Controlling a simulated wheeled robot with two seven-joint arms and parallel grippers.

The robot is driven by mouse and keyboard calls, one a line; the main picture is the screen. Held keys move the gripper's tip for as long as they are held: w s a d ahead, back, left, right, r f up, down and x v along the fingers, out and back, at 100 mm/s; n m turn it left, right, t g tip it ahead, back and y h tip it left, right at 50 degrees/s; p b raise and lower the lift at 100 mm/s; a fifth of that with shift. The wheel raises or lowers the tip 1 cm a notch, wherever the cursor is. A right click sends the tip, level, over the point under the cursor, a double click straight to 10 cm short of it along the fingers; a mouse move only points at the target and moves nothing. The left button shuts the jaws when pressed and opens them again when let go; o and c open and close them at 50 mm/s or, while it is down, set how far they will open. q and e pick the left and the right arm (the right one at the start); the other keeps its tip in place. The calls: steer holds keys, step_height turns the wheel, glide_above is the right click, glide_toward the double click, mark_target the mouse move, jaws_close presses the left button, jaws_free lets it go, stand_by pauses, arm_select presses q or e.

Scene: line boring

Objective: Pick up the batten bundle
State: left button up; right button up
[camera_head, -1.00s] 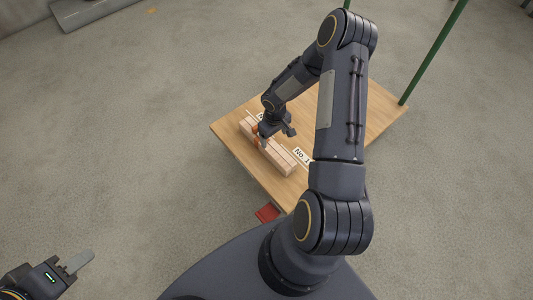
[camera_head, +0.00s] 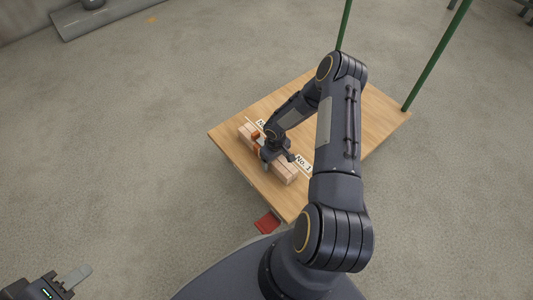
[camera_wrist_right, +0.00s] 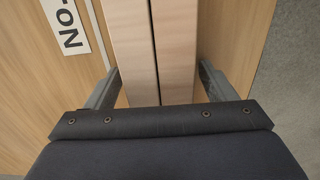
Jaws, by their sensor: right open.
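The batten bundle (camera_head: 288,176), pale wooden battens side by side, lies on the wooden platform top (camera_head: 227,140) along its left edge. An orange band (camera_head: 255,136) shows on it. My right gripper (camera_head: 266,160) is over the bundle, just to the near side of the band, and hides part of it. In the right wrist view the right gripper (camera_wrist_right: 160,85) is open, with one finger on each side of the bundle (camera_wrist_right: 130,50). Gaps show beside the battens; contact at the fingertips cannot be told. My left gripper (camera_head: 75,276) is far off at the lower left, apart from everything.
A label reading "No. 1" (camera_head: 303,163) lies beside the bundle; part of another label (camera_head: 261,124) shows further back. Green posts (camera_head: 437,54) rise at the platform's far side. A red piece (camera_head: 267,222) sits low at its near corner. The floor left of the platform is clear.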

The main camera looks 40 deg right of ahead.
steer(key=shift+c, duration=0.5)
steer(key=c, duration=1.5)
steer(key=shift+r, duration=0.2)
steer(key=shift+w+r, duration=0.1)
steer(key=shift+r, duration=0.15)
steer(key=r, duration=0.1)
steer(key=r+p, duration=0.1)
steer(key=r, duration=0.1)
steer(key=shift+a+r+p, duration=0.25)
steer(key=shift+a+p, duration=0.05)
steer(key=shift+p, duration=0.05)
steer(key=s+a+r, duration=0.2)
steer(key=a+r, duration=0.1)
steer(key=a, duration=0.1)
steer(key=s+a+r+p, duration=0.1)
steer(key=s+a+r, duration=0.1)
steer(key=a, duration=0.2)
steer(key=s+a+r, duration=0.2)
steer(key=a+r, duration=0.1)
steer(key=a, duration=0.1)
steer(key=shift+s+r+p, duration=0.25)
steer(key=shift+r+p, duration=0.1)
steer(key=shift+p, duration=0.05)
steer(key=shift+r, duration=0.1)
steer(key=shift+r+p, duration=1.4)
steer(key=shift+r, duration=0.55)
